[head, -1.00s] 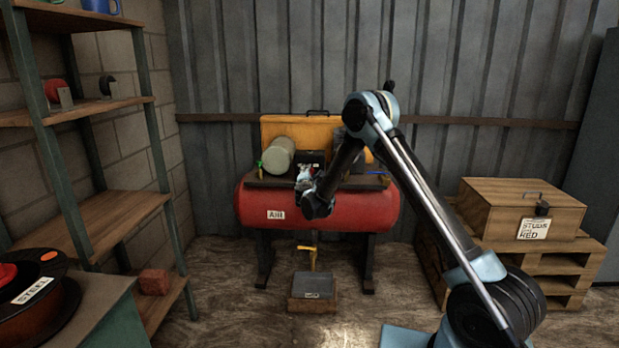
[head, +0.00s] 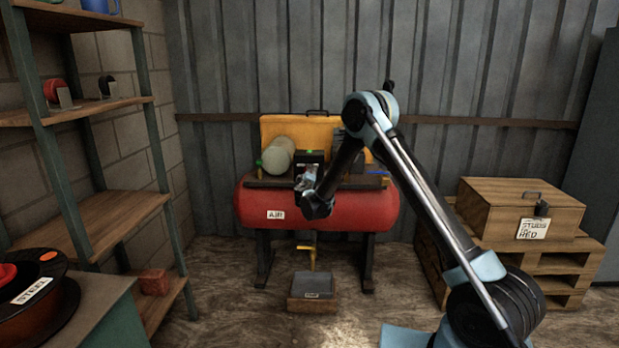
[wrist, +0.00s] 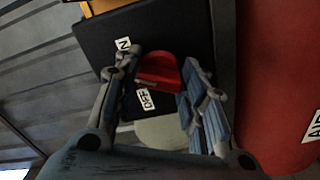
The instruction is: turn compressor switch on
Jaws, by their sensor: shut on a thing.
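The compressor is a red tank (head: 340,208) on dark legs, with a black switch box (head: 311,160) on its deck. In the wrist view, the black box face (wrist: 190,30) carries a red switch lever (wrist: 160,68) and two white labels, one reading OFF and one partly hidden, ending in N. My gripper (wrist: 160,78) has a finger on each side of the red lever and is shut on it. In the head view, my gripper (head: 305,182) is in front of the box and hides its lower part.
A small block with a yellow valve (head: 313,258) is below the tank. Shelves (head: 105,215) stand left; a wooden crate (head: 490,215) on a pallet stands right. Floor in front is open.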

